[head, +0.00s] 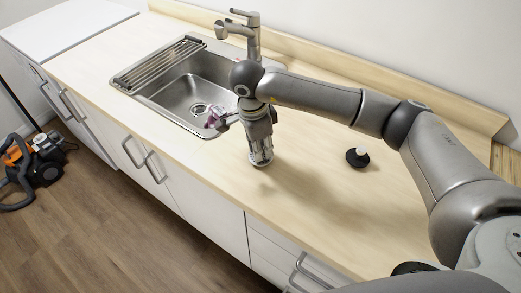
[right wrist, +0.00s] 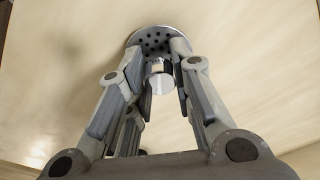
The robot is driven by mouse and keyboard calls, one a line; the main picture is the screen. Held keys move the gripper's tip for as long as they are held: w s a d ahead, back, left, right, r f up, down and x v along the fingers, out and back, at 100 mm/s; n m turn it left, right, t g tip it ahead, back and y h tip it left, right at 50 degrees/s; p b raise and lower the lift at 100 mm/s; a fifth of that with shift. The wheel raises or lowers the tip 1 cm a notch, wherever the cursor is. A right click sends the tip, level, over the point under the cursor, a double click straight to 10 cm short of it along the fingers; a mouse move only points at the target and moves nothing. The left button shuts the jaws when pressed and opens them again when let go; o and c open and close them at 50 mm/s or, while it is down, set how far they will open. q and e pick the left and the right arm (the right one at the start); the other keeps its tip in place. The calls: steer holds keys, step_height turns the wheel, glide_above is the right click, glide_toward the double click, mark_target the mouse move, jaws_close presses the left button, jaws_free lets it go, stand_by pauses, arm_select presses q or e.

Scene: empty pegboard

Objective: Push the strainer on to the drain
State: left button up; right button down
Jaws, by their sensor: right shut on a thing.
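The strainer (right wrist: 152,42) is a round metal disc with dark holes and a short knob. My right gripper (right wrist: 160,62) is shut on it, with its fingers on both sides of the knob. In the head view my right gripper (head: 261,148) points down over the counter, right of the sink, with the strainer (head: 261,161) at its tips. I cannot tell whether the strainer touches the counter. The drain (head: 199,108) is a round opening in the floor of the metal sink (head: 178,97). My left gripper is not in view.
A pink object (head: 214,117) is at the sink's near right side, partly hidden by my arm. A faucet (head: 249,35) stands behind the sink, and a rack (head: 158,63) covers its left part. A black stopper with a white top (head: 357,158) is on the counter to the right.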

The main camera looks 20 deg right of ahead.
steer(key=shift+r, duration=0.1)
steer(key=shift+r+b, duration=0.25)
steer(key=shift+b, duration=0.05)
step_height(320, 180, up, 2)
steer(key=shift+r+b, duration=0.15)
steer(key=shift+b, duration=0.75)
steer(key=s+a+r+b, duration=0.2)
steer(key=s+r+b, duration=0.1)
steer(key=s+r, duration=0.7)
steer(key=s, duration=0.4)
steer(key=shift+d, duration=0.1)
